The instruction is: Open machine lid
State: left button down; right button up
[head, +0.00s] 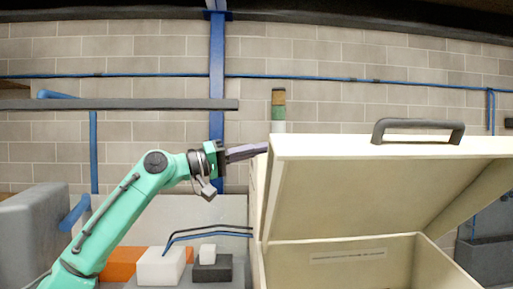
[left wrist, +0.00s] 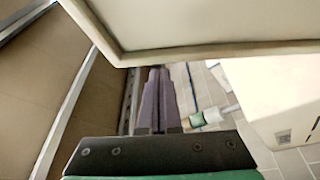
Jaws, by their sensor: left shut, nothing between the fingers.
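The cream machine lid (head: 360,190) is raised and tilted in the head view, with a dark grey handle (head: 418,130) on its top edge. Below it the machine body (head: 345,262) shows its open inside and a small label strip. My left gripper (head: 262,149) is shut and empty, its purple fingers at the lid's upper left edge; I cannot tell whether they touch it. In the left wrist view the fingers (left wrist: 158,85) are together, and the lid's underside edge (left wrist: 215,50) spans the top. My right gripper is not in view.
Left of the machine are a white block (head: 161,266), an orange block (head: 124,262) and a dark block with a small white cube (head: 207,250). A grey rounded object (head: 30,235) stands far left. A blue post (head: 217,80) and block wall are behind.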

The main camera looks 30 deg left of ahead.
pick_arm(q)
jog(key=s+d+f+b, duration=0.1)
jog(key=b, duration=0.1)
jog(key=s+d+f+m+b, duration=0.1)
jog(key=b, duration=0.2)
jog(key=s+d+f+m+b, duration=0.1)
jog(key=f+b, duration=0.1)
jog(key=shift+h+b, duration=0.35)
jog(key=shift+h, duration=0.05)
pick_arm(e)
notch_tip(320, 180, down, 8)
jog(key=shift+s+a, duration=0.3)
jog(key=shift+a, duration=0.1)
